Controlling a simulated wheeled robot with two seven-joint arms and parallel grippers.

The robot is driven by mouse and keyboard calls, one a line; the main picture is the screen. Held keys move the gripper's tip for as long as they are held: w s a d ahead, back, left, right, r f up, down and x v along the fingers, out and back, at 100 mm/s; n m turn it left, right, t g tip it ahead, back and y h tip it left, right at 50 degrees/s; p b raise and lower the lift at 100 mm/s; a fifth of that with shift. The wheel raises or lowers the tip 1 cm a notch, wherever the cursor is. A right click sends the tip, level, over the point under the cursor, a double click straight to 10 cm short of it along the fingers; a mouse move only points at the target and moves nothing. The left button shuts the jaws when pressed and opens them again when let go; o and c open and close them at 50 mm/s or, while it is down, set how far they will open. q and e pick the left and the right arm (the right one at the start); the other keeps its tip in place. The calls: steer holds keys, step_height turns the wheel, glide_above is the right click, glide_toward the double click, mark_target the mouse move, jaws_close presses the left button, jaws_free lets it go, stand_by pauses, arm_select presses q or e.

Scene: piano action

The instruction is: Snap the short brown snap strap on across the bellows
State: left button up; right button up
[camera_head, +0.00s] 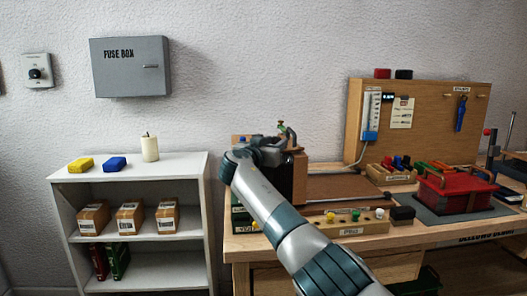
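My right arm comes in from the bottom right and bends at the left end of the bench. My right gripper (284,134) is at its far end, above a dark box-like thing (284,178); it is small and partly covered by my arm, so its fingers cannot be read. A small green-tipped thing shows at the gripper; I cannot tell if it is held. A red block-like thing with tan bands (456,190), possibly the bellows, sits on a grey mat (425,207) at the right of the bench. I cannot pick out the short brown snap strap. My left gripper is out of view.
The wooden bench (250,246) carries a tool board (432,135), a rack with coloured knobs (345,226), a dark brown block (402,215) and a bin of coloured handles (391,174). A white shelf (180,171) stands left, with a gap between.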

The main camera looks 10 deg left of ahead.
steer(key=shift+s, duration=0.1)
steer(key=shift+v, duration=1)
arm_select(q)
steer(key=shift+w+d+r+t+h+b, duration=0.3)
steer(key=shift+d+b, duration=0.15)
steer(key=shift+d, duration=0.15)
arm_select(e)
steer(key=v, duration=1.5)
